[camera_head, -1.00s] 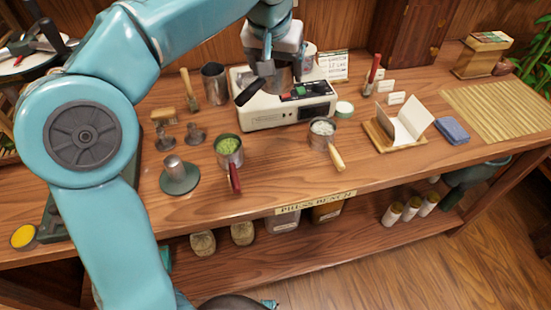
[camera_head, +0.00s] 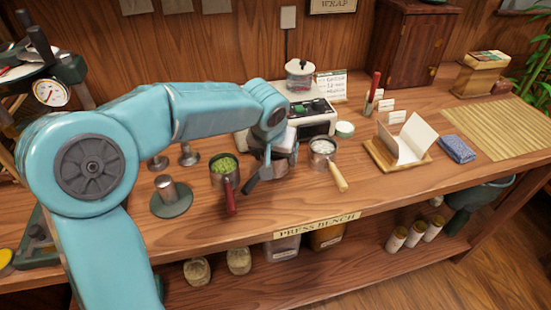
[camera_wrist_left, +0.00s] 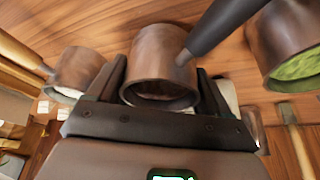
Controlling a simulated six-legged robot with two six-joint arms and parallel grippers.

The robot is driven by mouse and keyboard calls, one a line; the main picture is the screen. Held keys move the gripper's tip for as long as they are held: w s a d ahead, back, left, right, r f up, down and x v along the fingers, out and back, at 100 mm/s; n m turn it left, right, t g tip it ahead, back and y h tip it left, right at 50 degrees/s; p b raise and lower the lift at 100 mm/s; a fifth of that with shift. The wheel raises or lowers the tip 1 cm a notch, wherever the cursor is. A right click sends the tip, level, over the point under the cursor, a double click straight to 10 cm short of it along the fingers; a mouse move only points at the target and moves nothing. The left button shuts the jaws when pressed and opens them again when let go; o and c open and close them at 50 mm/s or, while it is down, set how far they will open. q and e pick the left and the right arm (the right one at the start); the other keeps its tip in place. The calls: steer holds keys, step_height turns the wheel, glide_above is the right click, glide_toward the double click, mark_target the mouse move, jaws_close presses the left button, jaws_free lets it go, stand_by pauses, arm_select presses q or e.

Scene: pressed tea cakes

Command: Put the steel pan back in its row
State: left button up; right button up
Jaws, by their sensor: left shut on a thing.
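The steel pan (camera_head: 279,168) with a dark handle is in my left gripper (camera_head: 270,155), low over the front of the bench. In the left wrist view the pan (camera_wrist_left: 158,62) sits between the two fingers, its dark handle pointing up and right. It is between a pan of green leaf with a red handle (camera_head: 224,170) and a pan of white contents with a pale wooden handle (camera_head: 322,152). I cannot tell whether its base touches the wood. My right gripper is not in view.
A cream scale with a glass jar (camera_head: 299,76) on it stands just behind. A round-based tamper (camera_head: 170,197) stands left, an open folded paper on a wooden tray (camera_head: 388,158) right. The bench front edge with its label (camera_head: 317,224) is near. My arm hides part of the bench's back left.

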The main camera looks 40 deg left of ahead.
arm_select(q)
steer(key=shift+w+f, duration=0.1)
steer(key=shift+f, duration=0.3)
steer(key=shift+f, duration=0.1)
steer(key=o, duration=1.1)
